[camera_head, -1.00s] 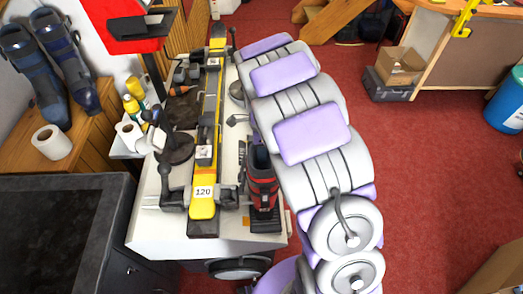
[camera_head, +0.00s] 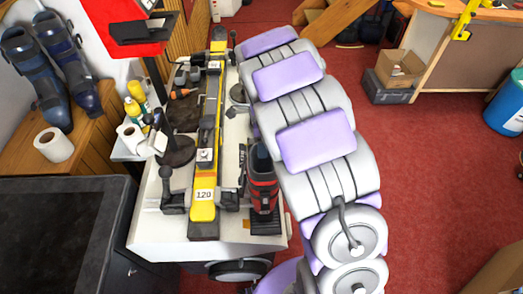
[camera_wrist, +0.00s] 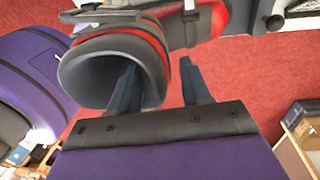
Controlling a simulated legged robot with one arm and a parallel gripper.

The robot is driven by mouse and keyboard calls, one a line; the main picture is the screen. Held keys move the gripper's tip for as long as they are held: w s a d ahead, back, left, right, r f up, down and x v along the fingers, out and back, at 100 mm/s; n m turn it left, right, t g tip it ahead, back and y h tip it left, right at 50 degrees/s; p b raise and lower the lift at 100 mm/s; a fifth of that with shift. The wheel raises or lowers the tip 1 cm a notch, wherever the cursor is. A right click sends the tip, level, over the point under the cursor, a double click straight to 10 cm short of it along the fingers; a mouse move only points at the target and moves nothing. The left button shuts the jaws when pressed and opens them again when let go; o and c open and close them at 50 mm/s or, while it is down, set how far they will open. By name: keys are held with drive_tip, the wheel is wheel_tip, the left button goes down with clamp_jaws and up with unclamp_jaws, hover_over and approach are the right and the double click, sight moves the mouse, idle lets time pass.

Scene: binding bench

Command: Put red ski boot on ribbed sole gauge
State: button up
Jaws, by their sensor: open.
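The red ski boot (camera_head: 263,188), red and black with a dark cuff, stands upright near the front right of the white bench. Its lower end meets the dark plate that looks like the ribbed sole gauge (camera_head: 266,225); I cannot tell whether it rests on it or just behind it. In the wrist view the boot (camera_wrist: 150,42) shows its open cuff towards me. My gripper (camera_wrist: 161,68) is open, one finger appearing inside or in front of the cuff opening, the other outside it. In the head view my gripper is hidden.
A yellow ski (camera_head: 208,150) labelled 120 lies clamped along the bench, left of the boot. Blue boots (camera_head: 45,65) and a paper roll (camera_head: 53,145) stand on a wooden shelf at left. A cardboard box (camera_head: 400,68) is at the back right. Red carpet lies open at right.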

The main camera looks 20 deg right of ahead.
drive_tip(key=r, duration=0.5)
drive_tip(key=r+p, duration=0.1)
drive_tip(key=r, duration=0.1)
drive_tip(key=shift+w+d+r, duration=0.1)
drive_tip(key=shift+w+r, duration=0.3)
drive_tip(key=s+r+n, duration=0.3)
drive_tip(key=s+n, duration=0.7)
drive_tip(key=s, duration=0.7)
drive_tip(key=s+r+n, duration=0.3)
drive_tip(key=s+n, duration=0.7)
drive_tip(key=s, duration=0.7)
drive_tip(key=shift+s, duration=0.25)
drive_tip(key=shift+a+f, duration=0.15)
drive_tip(key=shift+a, duration=0.05)
